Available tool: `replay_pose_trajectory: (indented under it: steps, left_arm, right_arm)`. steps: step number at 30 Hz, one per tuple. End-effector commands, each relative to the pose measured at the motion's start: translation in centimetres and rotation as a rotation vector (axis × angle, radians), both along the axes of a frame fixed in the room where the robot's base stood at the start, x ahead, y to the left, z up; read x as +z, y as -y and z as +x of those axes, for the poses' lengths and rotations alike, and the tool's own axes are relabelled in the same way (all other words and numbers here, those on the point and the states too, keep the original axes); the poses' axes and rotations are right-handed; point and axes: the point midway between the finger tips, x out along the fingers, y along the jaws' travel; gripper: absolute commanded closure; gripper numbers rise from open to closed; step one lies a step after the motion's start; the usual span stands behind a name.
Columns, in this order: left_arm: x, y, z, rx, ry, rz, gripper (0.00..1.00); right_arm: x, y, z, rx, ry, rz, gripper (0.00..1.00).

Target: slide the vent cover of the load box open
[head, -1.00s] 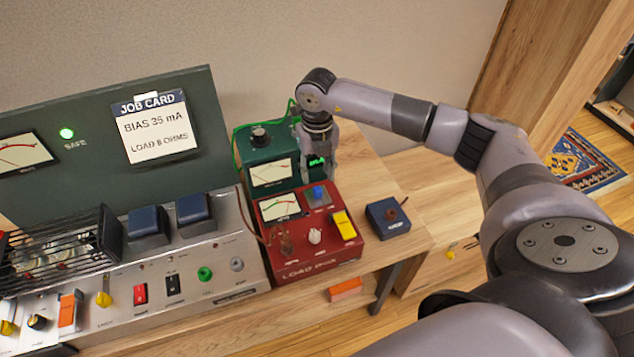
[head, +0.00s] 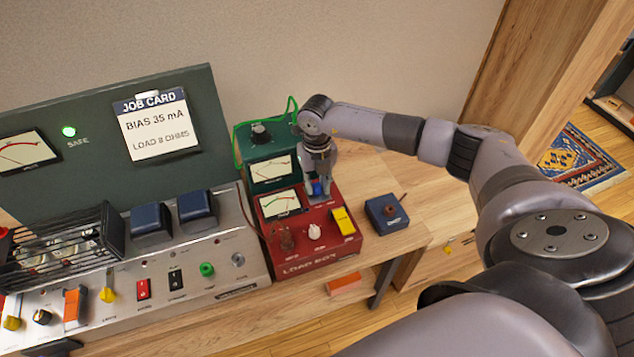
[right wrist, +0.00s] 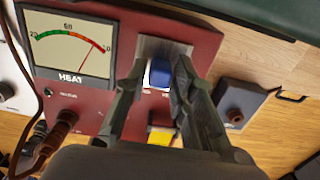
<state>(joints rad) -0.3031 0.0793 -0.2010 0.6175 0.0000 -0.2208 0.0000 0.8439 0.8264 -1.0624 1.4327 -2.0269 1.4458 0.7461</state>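The red load box (head: 343,257) stands on the bench with a meter, a white knob and a yellow switch on its top. At its back right is a blue knob (head: 318,189) on a grey plate, which looks like the vent cover; my gripper hides most of the plate in the head view. In the right wrist view the blue knob (right wrist: 160,74) and grey plate (right wrist: 163,46) show between my fingers. My right gripper (head: 319,196) points down over the plate, open, one finger on each side of the knob. I cannot tell whether they touch it. My left gripper is out of view.
A green meter box (head: 262,139) with a green cable stands behind the load box. A small blue box (head: 386,214) sits to its right, and the amplifier (head: 225,275) to its left. The yellow switch (head: 343,221) is close in front of my gripper. Bare bench lies further right.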

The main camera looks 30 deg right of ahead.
Motion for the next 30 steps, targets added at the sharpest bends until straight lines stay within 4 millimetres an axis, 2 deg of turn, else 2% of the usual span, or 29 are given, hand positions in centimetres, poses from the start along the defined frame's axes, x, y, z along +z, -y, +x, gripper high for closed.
replay_pose_trajectory:
  steps: [1, 9, 25, 28, 30]
  left_arm:
    - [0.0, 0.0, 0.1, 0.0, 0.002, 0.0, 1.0]
    - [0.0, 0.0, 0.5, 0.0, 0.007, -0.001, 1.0]
    - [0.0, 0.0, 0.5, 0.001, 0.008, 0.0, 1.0]
    - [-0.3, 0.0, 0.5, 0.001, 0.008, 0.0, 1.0]
    - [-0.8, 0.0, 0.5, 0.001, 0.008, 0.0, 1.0]
  right_arm:
    - [0.0, 0.0, 0.0, 0.0, 0.0, 0.0, 0.82]
    - [0.0, 0.0, 0.0, 0.0, 0.0, 0.0, 1.0]
    - [0.1, 0.1, 0.0, -0.001, 0.0, 0.0, 1.0]
    - [-0.1, 1.0, -0.2, -0.004, 0.0, -0.002, 1.0]
    - [-0.2, 2.4, -0.5, -0.006, 0.0, -0.004, 1.0]
